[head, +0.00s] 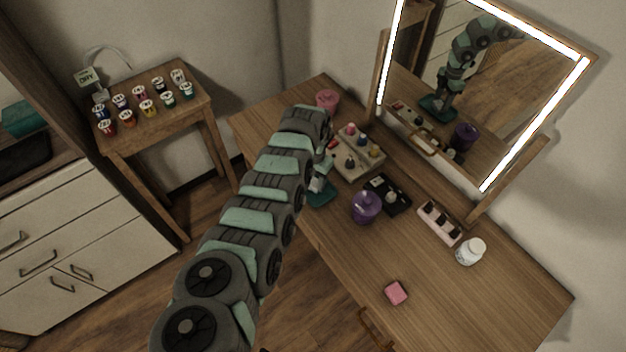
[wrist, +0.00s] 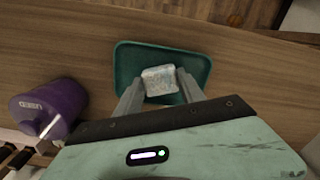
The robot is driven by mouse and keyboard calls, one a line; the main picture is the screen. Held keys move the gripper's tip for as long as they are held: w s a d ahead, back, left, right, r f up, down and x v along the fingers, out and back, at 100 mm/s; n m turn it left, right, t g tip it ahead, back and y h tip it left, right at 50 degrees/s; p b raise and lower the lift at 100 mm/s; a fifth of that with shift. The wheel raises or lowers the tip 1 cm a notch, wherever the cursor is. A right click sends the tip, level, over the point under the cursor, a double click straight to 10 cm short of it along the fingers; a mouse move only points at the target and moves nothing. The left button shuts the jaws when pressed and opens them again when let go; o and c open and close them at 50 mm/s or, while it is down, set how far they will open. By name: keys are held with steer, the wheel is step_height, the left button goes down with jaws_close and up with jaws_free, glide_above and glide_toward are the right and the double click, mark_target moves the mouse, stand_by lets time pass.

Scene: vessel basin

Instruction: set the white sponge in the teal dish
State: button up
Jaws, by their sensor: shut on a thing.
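The white sponge (wrist: 159,79) is a small pale block with faint bluish marks, between my gripper's two fingertips (wrist: 158,86) in the wrist view. My gripper is shut on it. The teal dish (wrist: 126,57) is a rectangular tray; the sponge lies within its outline as seen from the wrist. I cannot tell whether the sponge touches the dish floor. In the head view the teal dish (head: 322,197) sits at the table's left front edge, partly hidden by my arm and gripper (head: 317,184).
A purple lidded jar (head: 366,207) stands right of the dish and also shows in the wrist view (wrist: 50,105). Behind are a black tray (head: 398,203) and a bottle rack (head: 357,164). A pink block (head: 396,293) lies farther right. The table's right end is mostly clear.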

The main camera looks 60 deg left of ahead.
mark_target(313, 182)
steer(key=o, duration=1.2)
steer(key=shift+f, duration=0.1)
steer(key=shift+w+a+r, duration=0.1)
steer(key=shift+r, duration=0.5)
step_height(313, 182, up, 11)
